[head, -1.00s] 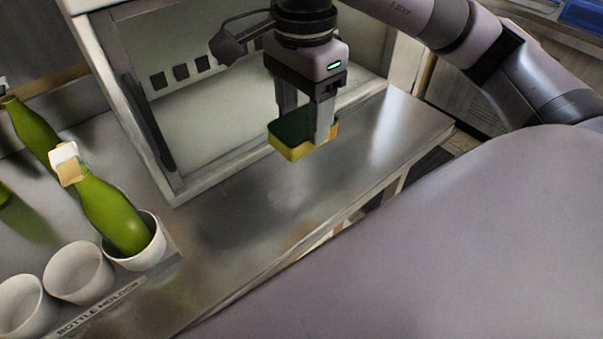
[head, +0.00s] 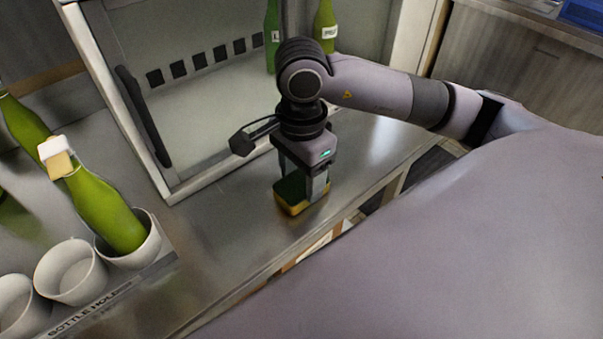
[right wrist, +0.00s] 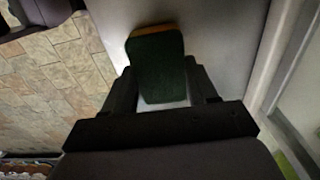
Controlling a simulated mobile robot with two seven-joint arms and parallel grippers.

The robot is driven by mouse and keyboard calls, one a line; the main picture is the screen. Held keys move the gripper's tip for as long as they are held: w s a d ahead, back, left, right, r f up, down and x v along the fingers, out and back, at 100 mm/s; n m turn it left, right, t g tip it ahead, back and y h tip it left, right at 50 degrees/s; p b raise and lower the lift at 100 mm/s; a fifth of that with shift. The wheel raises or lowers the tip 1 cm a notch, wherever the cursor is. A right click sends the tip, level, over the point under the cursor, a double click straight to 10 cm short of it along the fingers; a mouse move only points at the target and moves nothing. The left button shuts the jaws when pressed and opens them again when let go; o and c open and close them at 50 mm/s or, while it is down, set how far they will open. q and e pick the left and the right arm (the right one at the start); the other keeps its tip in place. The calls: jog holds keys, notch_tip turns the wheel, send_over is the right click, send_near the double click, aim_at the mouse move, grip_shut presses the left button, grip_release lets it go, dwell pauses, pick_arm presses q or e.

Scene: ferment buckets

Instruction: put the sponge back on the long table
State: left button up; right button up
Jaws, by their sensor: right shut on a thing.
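The sponge (head: 291,199), green on top and yellow below, is at the metal long table (head: 228,222), near its front edge. My right gripper (head: 303,188) points down and is shut on the sponge, with one finger on each side. The sponge looks low at the tabletop; I cannot tell for sure whether it touches. In the right wrist view the sponge (right wrist: 157,65) sits between the two fingers (right wrist: 163,90), its green face towards the camera. My left gripper is not in view.
A white-framed cabinet (head: 180,187) with green bottles (head: 325,28) inside stands behind the sponge. At left, a bottle holder (head: 150,275) carries white cups (head: 70,273) and a tilted green bottle (head: 105,210). Bare tabletop lies between the holder and the sponge.

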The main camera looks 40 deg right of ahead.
aim_at(302, 182)
jog(key=shift+f, duration=0.1)
jog(key=shift+f+b, duration=0.25)
jog(key=shift+b, duration=0.05)
jog(key=o, duration=0.9)
jog(key=shift+r, duration=0.1)
jog(key=shift+o, duration=0.2)
jog(key=shift+r, duration=0.1)
jog(key=shift+r+p, duration=0.2)
jog(key=shift+p, duration=0.2)
notch_tip(302, 182, up, 12)
jog(key=shift+p, duration=0.3)
jog(key=shift+f, duration=0.15)
